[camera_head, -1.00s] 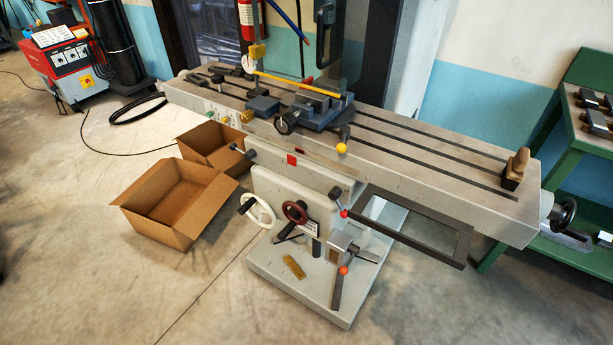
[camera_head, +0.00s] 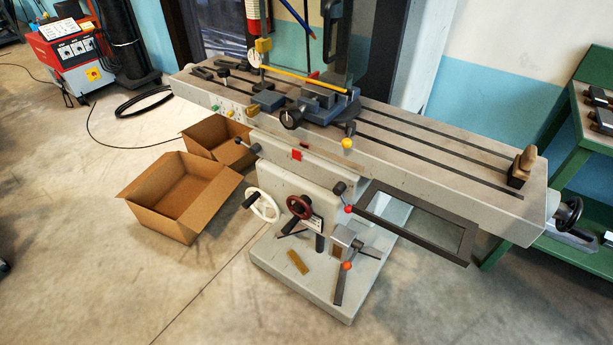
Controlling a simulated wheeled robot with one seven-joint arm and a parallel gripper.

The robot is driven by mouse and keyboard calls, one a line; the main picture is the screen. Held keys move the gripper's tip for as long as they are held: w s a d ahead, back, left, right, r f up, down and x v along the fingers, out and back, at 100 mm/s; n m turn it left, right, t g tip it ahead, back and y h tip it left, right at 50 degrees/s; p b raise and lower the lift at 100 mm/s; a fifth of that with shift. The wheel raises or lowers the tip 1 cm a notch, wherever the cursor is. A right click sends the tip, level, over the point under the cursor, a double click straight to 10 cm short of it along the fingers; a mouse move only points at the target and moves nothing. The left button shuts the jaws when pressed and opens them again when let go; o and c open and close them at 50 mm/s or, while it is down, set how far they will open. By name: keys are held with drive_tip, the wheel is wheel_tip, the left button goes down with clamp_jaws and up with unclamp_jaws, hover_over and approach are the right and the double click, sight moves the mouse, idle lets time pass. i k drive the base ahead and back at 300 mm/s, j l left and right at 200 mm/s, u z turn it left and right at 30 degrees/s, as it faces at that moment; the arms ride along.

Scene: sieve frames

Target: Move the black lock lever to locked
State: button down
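The milling machine (camera_head: 420,185) stands in the middle of the head view. A short lever with a black knob (camera_head: 240,141) sticks out to the left from the machine's front, below the table. Another dark-ended lever (camera_head: 340,187) with a red ball is at the right of the column. I cannot tell from the picture which part is the black lock lever, or what position it is in. My gripper is not in view.
Two open cardboard boxes, a nearer one (camera_head: 150,206) and a farther one (camera_head: 187,145), stand on the floor left of the machine. A dark frame (camera_head: 438,248) juts out at the front right. A green bench (camera_head: 573,118) is at the right. The front left floor is clear.

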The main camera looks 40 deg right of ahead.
sight(255, 148)
drive_tip(key=i+l+z, duration=0.1)
drive_tip(key=i, duration=1)
